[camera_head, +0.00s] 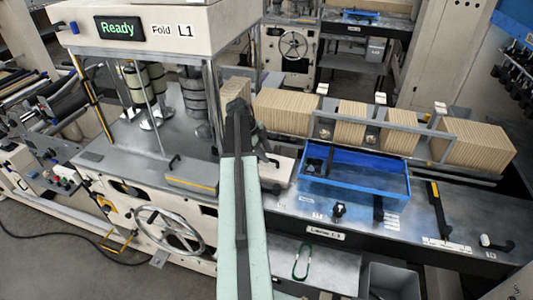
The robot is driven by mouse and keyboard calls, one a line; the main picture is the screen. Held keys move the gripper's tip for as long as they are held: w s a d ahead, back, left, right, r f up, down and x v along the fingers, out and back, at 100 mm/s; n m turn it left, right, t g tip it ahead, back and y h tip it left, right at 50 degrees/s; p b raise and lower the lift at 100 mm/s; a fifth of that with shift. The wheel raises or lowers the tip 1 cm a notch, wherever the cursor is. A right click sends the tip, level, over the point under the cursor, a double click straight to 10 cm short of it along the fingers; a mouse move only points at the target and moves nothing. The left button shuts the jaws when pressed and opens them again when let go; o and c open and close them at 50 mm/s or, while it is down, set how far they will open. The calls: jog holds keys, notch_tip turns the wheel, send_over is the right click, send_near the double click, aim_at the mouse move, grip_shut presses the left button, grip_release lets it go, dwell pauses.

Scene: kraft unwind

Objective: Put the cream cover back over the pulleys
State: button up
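My arm reaches up the middle of the head view, and my gripper (240,108) is its dark far end, in front of the kraft-coloured stacks. Its fingers are not clear enough to tell open from shut. A cream block-like piece (278,168) sits just right of my arm on the bench, partly hidden by it; it may be the cover, but I cannot be sure. Upright rollers, one greenish set (146,88) and one dark grey stack (194,98), stand inside the open machine frame at left. I cannot clearly make out the pulleys.
A blue tray (392,184) stands on the dark bench right of my arm. Kraft stacks (285,110) line a rail behind it. The machine's cream head with a "Ready" display (118,28) overhangs at left. A handwheel (170,230) is on its front. A grey bin (392,280) is below.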

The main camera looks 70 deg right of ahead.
jog(key=shift+r+p, duration=0.35)
jog(key=shift+r, duration=0.1)
jog(key=p+v, duration=0.7)
jog(key=shift+r, duration=0.3)
jog(key=shift+w, duration=0.1)
jog(key=w+a+f+n+t, duration=0.1)
jog(key=w+a+n+t, duration=0.1)
jog(key=w+a+n, duration=1)
jog(key=w+a+f+n+t, duration=0.1)
jog(key=w+a+n, duration=0.6)
jog(key=w+a, duration=1.05)
jog(key=s+a+n+t+y, duration=0.1)
jog(key=a+n, duration=1.6)
jog(key=a, duration=1.9)
jog(key=shift+s+f+y, duration=0.15)
jog(key=shift+s+y, duration=0.15)
jog(key=shift+y, duration=0.4)
